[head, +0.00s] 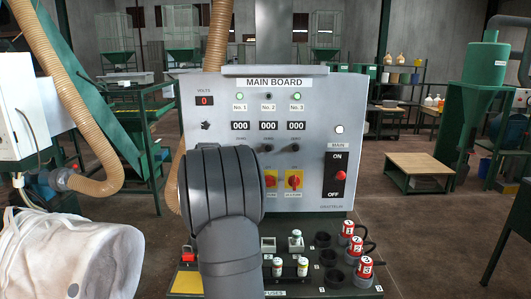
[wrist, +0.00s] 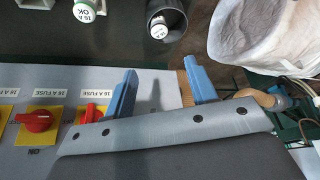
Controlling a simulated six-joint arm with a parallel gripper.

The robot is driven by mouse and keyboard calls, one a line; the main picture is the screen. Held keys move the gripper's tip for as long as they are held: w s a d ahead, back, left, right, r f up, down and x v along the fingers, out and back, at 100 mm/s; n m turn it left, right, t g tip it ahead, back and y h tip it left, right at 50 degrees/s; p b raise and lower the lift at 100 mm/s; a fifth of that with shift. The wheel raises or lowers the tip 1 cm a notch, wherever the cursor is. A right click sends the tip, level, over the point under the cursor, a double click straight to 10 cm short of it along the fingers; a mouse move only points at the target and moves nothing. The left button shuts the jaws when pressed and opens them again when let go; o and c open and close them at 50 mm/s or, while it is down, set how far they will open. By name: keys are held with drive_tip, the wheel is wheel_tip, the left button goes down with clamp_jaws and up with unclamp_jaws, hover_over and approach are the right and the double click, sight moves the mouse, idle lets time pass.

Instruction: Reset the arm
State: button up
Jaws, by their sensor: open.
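My arm (head: 222,190) stands in front of the left part of the grey main board (head: 225,95) in the head view, and hides my gripper there. In the wrist view my gripper (wrist: 161,88) shows two blue fingers spread apart with nothing between them. The panel face (wrist: 150,100) lies behind the fingers. The left finger overlaps the view of a red rotary switch (wrist: 92,111) on a yellow plate; I cannot tell whether they touch. Another red switch (wrist: 38,121) sits further left.
A fuse shelf below the board holds red-capped plugs (head: 347,229), dark sockets (head: 322,241) and small fuses (head: 303,267). A white bulk bag (head: 85,260) hangs at lower left, near a tan hose (head: 75,65). A wooden-topped table (head: 420,163) stands behind at right.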

drive_tip(key=x, duration=1.3)
drive_tip(key=shift+w+a+f, duration=0.1)
drive_tip(key=shift+f, duration=0.15)
drive_tip(key=r, duration=0.6)
drive_tip(key=shift+d+r, duration=0.1)
drive_tip(key=shift+d, duration=0.25)
drive_tip(key=s+d+r+m+h, duration=0.1)
drive_tip(key=s+d+m, duration=0.2)
drive_tip(key=d, duration=0.8)
drive_tip(key=s+d+r+m+h, duration=0.1)
drive_tip(key=s+d+m, duration=0.15)
drive_tip(key=d, duration=0.75)
drive_tip(key=s+d+r+m+h, duration=0.1)
drive_tip(key=s+d+m, duration=0.25)
drive_tip(key=d, duration=0.75)
drive_tip(key=shift+w+a+f, duration=1.2)
drive_tip(key=shift+a+f, duration=0.05)
drive_tip(key=shift+a, duration=0.45)
drive_tip(key=shift+w+a+f, duration=1.15)
drive_tip(key=shift+a+f, duration=0.15)
drive_tip(key=shift+a, duration=0.4)
drive_tip(key=shift+w+a+f, duration=1.2)
drive_tip(key=shift+a+f, duration=0.05)
drive_tip(key=shift+a, duration=0.45)
